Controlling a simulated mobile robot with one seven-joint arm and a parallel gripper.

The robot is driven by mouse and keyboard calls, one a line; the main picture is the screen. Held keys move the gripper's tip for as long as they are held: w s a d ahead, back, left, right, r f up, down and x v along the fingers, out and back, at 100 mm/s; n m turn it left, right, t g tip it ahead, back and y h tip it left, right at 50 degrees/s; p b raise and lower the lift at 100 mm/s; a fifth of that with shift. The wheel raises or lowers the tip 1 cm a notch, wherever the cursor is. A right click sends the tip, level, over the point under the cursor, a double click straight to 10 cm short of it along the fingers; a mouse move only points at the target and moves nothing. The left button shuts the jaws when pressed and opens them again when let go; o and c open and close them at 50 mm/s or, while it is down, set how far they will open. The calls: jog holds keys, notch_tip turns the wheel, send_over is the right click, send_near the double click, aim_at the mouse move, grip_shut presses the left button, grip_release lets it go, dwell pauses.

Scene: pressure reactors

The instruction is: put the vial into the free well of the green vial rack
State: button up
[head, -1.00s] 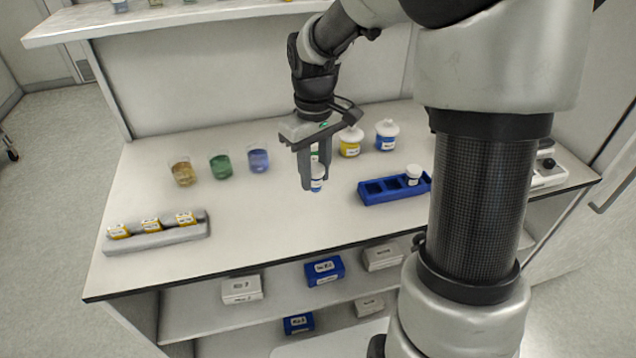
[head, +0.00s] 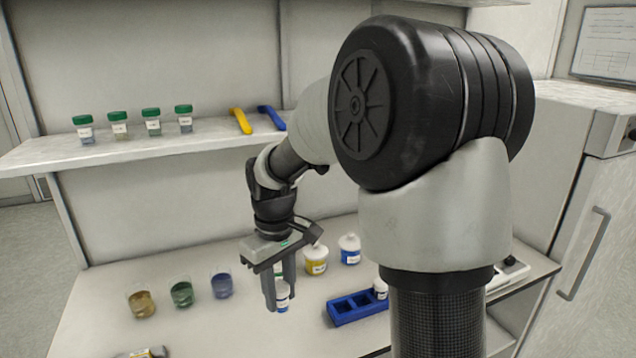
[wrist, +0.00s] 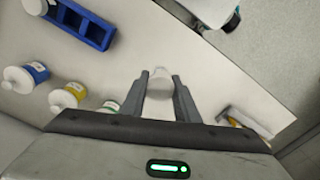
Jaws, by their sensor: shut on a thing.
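My gripper (head: 277,300) is shut on a small vial (head: 282,291), which has a white top and a blue lower part. It hangs upright between the fingertips over the worktop. In the wrist view my gripper (wrist: 160,92) has its fingers on both sides of the vial's pale top (wrist: 160,82). I see no green vial rack in either current view. A blue rack (head: 345,318) with square wells stands right of my gripper, with a white-capped vial (head: 381,287) in its right well. The blue rack also shows in the wrist view (wrist: 92,38).
Yellow (head: 316,262) and blue (head: 349,250) white-capped bottles stand behind the blue rack. Amber (head: 142,305), green (head: 182,294) and blue (head: 221,286) beakers stand left of my gripper. The upper shelf (head: 150,153) holds several green-capped vials (head: 152,122) and yellow and blue tools.

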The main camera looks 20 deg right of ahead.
aim_at(282, 291)
jog(key=m, duration=0.4)
jog(key=shift+w+f, duration=0.35)
jog(key=r+p, duration=0.1)
jog(key=p, duration=0.2)
jog(key=shift+r+m, duration=0.3)
jog(key=shift+m, duration=0.1)
jog(key=p, duration=0.2)
jog(key=r+p, duration=0.1)
jog(key=p, duration=0.1)
jog(key=shift+s+d, duration=0.15)
jog(key=shift+s, duration=0.2)
jog(key=r+p, duration=0.1)
jog(key=p, duration=0.3)
jog(key=shift+s, duration=0.35)
jog(key=shift+s+p, duration=0.3)
jog(key=shift+p, duration=0.8)
jog(key=shift+f, duration=0.1)
